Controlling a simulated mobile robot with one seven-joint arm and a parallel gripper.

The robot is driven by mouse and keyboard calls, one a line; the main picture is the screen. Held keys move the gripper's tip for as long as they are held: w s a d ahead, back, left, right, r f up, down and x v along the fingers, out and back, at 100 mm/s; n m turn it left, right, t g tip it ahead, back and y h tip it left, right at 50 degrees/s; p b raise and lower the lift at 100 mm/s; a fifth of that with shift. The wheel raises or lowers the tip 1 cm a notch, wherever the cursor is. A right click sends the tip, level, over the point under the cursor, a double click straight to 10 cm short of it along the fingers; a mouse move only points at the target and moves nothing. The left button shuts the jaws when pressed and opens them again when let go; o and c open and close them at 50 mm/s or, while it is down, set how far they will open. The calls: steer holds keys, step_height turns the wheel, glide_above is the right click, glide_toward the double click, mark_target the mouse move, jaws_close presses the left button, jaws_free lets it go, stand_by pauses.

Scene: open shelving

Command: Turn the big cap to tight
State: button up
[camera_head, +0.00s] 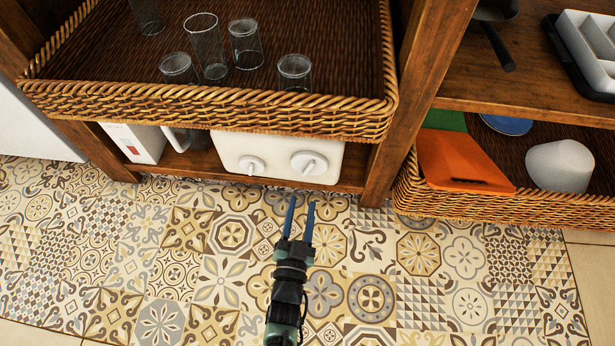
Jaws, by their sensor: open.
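A white box-shaped appliance (230,152) stands on the low wooden shelf under the wicker basket. Its front carries two round white knobs. The bigger one, the big cap (309,163), is on the right, and the smaller knob (251,166) is on the left. A ridge runs across the big cap's face. My gripper (301,200) has two blue fingers, apart and empty. It is in front of and below the big cap in the picture, and does not appear to touch it. My arm comes up from the bottom edge.
A wicker basket (230,112) with several clear glasses overhangs the appliance. A white box (132,143) stands to its left. A wooden post (418,90) is to the right, beside another basket (560,208) with an orange item (455,160). The patterned floor is clear.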

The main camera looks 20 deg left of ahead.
mark_target(309, 170)
steer(key=b+x, duration=0.3)
steer(key=x, duration=0.5)
steer(key=shift+w+b, duration=0.25)
steer(key=shift+b, duration=0.1)
jaws_close()
